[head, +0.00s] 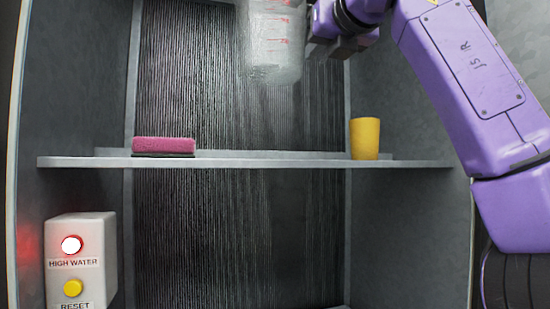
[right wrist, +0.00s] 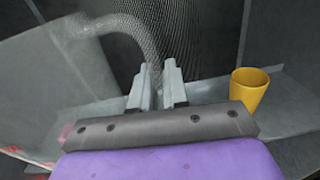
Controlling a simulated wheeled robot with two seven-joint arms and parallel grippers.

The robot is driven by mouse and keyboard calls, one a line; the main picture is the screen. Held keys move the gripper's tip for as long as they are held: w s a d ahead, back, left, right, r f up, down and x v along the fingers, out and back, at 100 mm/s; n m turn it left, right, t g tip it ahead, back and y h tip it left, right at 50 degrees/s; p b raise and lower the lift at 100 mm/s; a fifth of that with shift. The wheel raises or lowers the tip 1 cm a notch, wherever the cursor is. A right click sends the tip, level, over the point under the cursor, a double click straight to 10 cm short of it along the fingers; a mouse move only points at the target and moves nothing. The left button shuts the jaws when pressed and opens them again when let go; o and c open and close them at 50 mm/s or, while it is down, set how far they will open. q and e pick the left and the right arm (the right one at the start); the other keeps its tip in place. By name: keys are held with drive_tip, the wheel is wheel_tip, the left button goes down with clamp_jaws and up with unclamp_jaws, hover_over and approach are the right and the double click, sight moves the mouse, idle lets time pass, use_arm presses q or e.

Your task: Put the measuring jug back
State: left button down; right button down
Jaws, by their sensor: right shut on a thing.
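The measuring jug (head: 270,45) is clear with red markings and hangs in the air above the shelf, at the top middle of the head view. Its top is cut off by the picture's edge. My right gripper (head: 318,42) is at the jug's right side. In the right wrist view the right gripper (right wrist: 158,88) is shut on the jug's curved handle (right wrist: 140,30), and the see-through jug body (right wrist: 40,85) spreads to the left. My left gripper is in neither view.
A grey shelf (head: 270,162) crosses the cabinet. A pink sponge (head: 164,145) lies on its left part and a yellow cup (head: 365,138) stands on its right part. The shelf between them is clear. Below left is a box (head: 95,240) with a lit HIGH WATER light and a yellow RESET button.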

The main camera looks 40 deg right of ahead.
drive_tip(key=w+d+f, duration=0.3)
drive_tip(key=f, duration=0.1)
drive_tip(key=w+d+f+b, duration=0.1)
drive_tip(key=w+d+f, duration=0.2)
drive_tip(key=f, duration=0.1)
drive_tip(key=w+d+f, duration=0.3)
drive_tip(key=f, duration=0.1)
drive_tip(key=shift+w+d+f, duration=0.15)
drive_tip(key=shift+w+f, duration=0.05)
drive_tip(key=shift+f, duration=0.2)
drive_tip(key=shift+s, duration=0.15)
drive_tip(key=shift+a+f+b, duration=0.1)
drive_tip(key=shift+a+b, duration=0.1)
drive_tip(key=shift+b, duration=0.2)
drive_tip(key=c, duration=1.4)
unclamp_jaws()
drive_tip(key=shift+o, duration=1.4)
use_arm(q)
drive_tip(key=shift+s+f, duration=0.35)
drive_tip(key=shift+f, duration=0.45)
use_arm(e)
drive_tip(key=shift+d, duration=0.1)
